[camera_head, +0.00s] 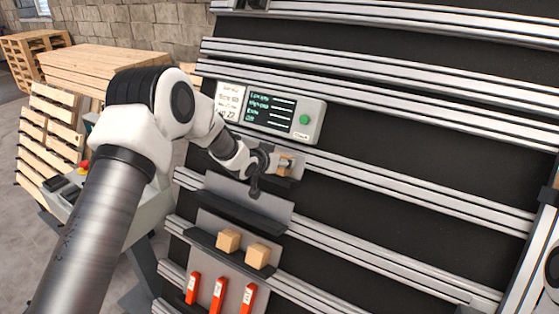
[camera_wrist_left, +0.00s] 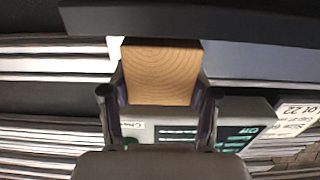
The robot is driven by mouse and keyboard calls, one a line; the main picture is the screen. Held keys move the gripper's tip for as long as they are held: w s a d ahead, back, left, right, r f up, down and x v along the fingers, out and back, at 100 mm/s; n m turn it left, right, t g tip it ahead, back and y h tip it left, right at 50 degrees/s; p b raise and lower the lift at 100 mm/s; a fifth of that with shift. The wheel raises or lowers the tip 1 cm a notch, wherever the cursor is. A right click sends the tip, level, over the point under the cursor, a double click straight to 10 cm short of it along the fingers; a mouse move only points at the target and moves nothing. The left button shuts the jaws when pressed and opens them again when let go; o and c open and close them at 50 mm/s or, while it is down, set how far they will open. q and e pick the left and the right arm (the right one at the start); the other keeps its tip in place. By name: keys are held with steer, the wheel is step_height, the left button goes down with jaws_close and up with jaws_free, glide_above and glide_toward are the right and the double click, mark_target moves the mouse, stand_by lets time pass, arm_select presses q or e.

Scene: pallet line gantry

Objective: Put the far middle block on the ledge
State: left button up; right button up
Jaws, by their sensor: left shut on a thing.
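My left gripper (camera_head: 277,163) is shut on a light wooden block (camera_head: 285,161), just below the display panel. In the left wrist view the block (camera_wrist_left: 160,72) sits between the two fingers of the gripper (camera_wrist_left: 158,108). A dark bar (camera_wrist_left: 190,20) crosses the top of that view close to the block; I cannot tell whether they touch. In the head view an empty dark ledge (camera_head: 245,208) with a grey back plate is below the gripper. Two more wooden blocks, a left one (camera_head: 228,240) and a right one (camera_head: 258,256), rest on a lower dark shelf (camera_head: 208,247). My right gripper is not in view.
The display panel (camera_head: 310,120) with a green button is mounted above the gripper. Silver rails (camera_head: 400,185) cross the black board. Several red-orange items (camera_head: 219,295) hang below the blocks. Wooden pallets (camera_head: 100,62) stand at the back left. The board right of the ledge is clear.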

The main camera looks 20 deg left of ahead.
arm_select(q)
steer(key=shift+f, duration=0.25)
stand_by(0.5)
steer(key=o, duration=1.4)
steer(key=shift+c, duration=0.2)
steer(key=shift+s, duration=0.1)
steer(key=v, duration=1.2)
